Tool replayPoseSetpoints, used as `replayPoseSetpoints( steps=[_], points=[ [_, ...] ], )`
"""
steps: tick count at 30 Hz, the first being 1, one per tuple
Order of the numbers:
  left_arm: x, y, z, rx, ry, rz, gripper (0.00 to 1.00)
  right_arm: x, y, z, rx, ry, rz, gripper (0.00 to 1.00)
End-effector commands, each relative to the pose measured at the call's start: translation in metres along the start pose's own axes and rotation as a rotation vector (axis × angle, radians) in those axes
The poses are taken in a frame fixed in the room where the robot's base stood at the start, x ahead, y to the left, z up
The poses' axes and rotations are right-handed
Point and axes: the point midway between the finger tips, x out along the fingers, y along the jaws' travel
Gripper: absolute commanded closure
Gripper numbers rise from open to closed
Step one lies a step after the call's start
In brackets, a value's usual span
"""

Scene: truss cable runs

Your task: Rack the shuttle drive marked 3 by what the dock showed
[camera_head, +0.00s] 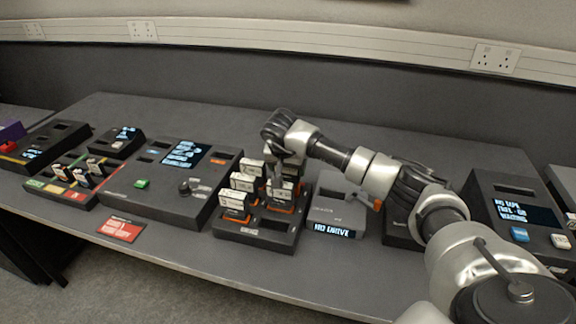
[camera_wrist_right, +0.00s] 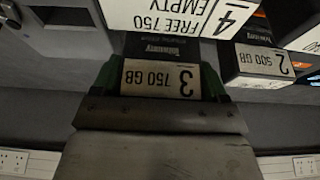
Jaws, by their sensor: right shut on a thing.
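My right gripper (camera_head: 281,160) reaches over the black tray of upright drives (camera_head: 258,239) in the head view. In the right wrist view it is shut on the drive marked 3, 750 GB (camera_wrist_right: 160,78), between green pads. Close by there are a label reading 4, FREE 750 EMPTY (camera_wrist_right: 190,15) and the drive marked 2, 500 GB (camera_wrist_right: 262,62). Whether drive 3 is seated or lifted I cannot tell. The grey dock (camera_head: 326,191) right of the tray shows NO DRIVE on its screen. My left gripper is out of view.
Left of the tray is a black console (camera_head: 160,205) with a screen, green button and knob. A small rack with coloured strips (camera_head: 62,194) and a red card (camera_head: 121,230) lie further left. A black tape unit (camera_head: 500,190) stands right. The back desk strip is clear.

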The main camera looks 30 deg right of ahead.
Motion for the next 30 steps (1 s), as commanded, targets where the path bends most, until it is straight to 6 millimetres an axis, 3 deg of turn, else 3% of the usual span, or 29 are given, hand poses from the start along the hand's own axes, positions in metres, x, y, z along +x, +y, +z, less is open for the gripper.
replayPoseSetpoints(
  steps=[30],
  points=[
    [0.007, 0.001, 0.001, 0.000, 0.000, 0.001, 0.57, 0.010, 0.000, 0.004, 0.001, 0.002, -0.001, 0.65]
  ],
)
